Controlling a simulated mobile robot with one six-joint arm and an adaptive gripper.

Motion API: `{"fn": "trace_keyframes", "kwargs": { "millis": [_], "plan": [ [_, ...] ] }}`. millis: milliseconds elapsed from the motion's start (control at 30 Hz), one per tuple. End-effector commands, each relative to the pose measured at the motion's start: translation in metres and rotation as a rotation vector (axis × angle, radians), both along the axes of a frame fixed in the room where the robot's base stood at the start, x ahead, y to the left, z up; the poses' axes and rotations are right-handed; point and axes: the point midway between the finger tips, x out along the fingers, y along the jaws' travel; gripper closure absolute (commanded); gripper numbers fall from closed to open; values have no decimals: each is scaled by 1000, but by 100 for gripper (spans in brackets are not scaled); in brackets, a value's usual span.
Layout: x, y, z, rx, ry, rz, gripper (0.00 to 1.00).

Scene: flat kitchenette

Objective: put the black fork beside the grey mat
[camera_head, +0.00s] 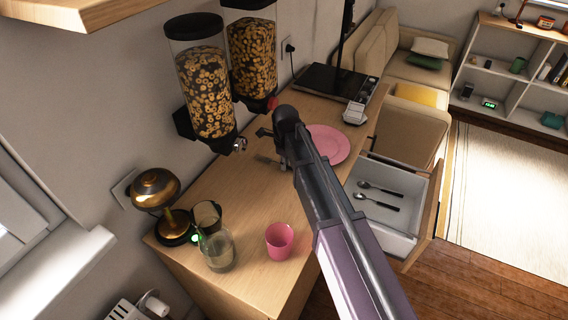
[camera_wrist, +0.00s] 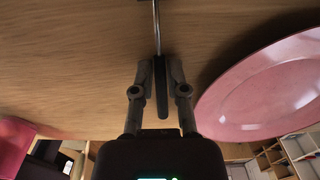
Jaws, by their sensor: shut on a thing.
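My gripper (camera_head: 284,163) is low over the wooden counter (camera_head: 215,185), left of a pink plate (camera_head: 329,143). In the wrist view my gripper (camera_wrist: 159,72) is shut on the black handle of the fork (camera_wrist: 161,88). Its thin metal neck (camera_wrist: 156,28) points away from my gripper, and its head is mostly cut off at the top edge. I cannot tell whether the fork touches the counter. In the wrist view the pink plate (camera_wrist: 262,92) is close on the right, apart from the fork. I cannot make out a grey mat in either view.
A pink cup (camera_head: 280,240), a glass jar (camera_head: 217,250) and a brass lamp (camera_head: 154,190) stand at the counter's near end. Two cereal dispensers (camera_head: 205,90) hang over the back. An open drawer (camera_head: 385,215) holds dark-handled spoons (camera_head: 380,190).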

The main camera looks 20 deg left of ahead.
Motion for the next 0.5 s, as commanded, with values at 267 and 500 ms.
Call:
{"fn": "trace_keyframes", "kwargs": {
  "millis": [267,500],
  "plan": [
    [0,0,-3,0,0,0,54],
    [0,0,-3,0,0,0,47]
  ]
}}
